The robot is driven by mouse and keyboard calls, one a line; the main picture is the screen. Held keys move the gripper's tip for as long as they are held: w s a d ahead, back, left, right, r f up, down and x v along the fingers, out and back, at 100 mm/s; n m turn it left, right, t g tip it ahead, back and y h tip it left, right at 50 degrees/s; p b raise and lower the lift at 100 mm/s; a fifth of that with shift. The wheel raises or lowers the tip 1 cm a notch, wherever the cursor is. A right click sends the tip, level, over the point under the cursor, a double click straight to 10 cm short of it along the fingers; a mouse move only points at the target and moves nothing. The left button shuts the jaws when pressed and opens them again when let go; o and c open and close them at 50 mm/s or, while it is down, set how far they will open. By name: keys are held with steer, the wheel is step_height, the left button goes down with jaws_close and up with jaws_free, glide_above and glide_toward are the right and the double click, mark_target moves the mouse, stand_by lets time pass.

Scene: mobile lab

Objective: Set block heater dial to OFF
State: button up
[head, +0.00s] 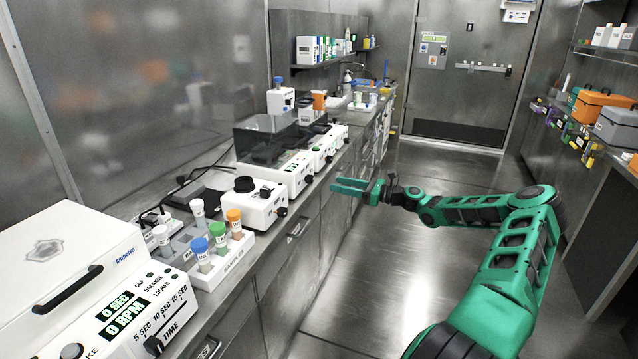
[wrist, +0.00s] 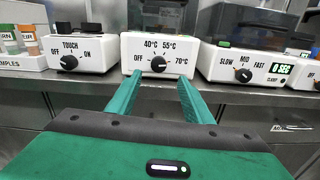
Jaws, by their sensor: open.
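The block heater (wrist: 133,66) is a white box in the middle of the wrist view. Its front is marked OFF, 40°C, 55°C and 70°C around a black dial (wrist: 158,64). The dial's pointer is too small for me to tell its setting. My gripper (wrist: 158,82) has two green fingers, spread apart and empty. They point at the heater's front, one to each side of the dial and lower in the picture. I see no contact with the dial. In the head view my gripper (head: 350,187) hangs in the aisle beside the bench, pointing left toward the row of devices.
A touch mixer (wrist: 70,57) is left of the heater and a slow-to-fast device (wrist: 248,64) with a display is right. The bench edge runs below them. In the head view, a sample rack (head: 210,275) and a centrifuge (head: 75,270) stand nearer. The aisle floor (head: 400,250) is clear.

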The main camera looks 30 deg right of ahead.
mark_target(313, 178)
steer(key=x, duration=0.9)
steer(key=shift+a, duration=0.1)
steer(key=c, duration=1.1)
steer(key=shift+o, duration=0.2)
steer(key=shift+w+d, duration=0.1)
steer(key=shift+d, duration=0.2)
steer(key=shift+a, duration=0.1)
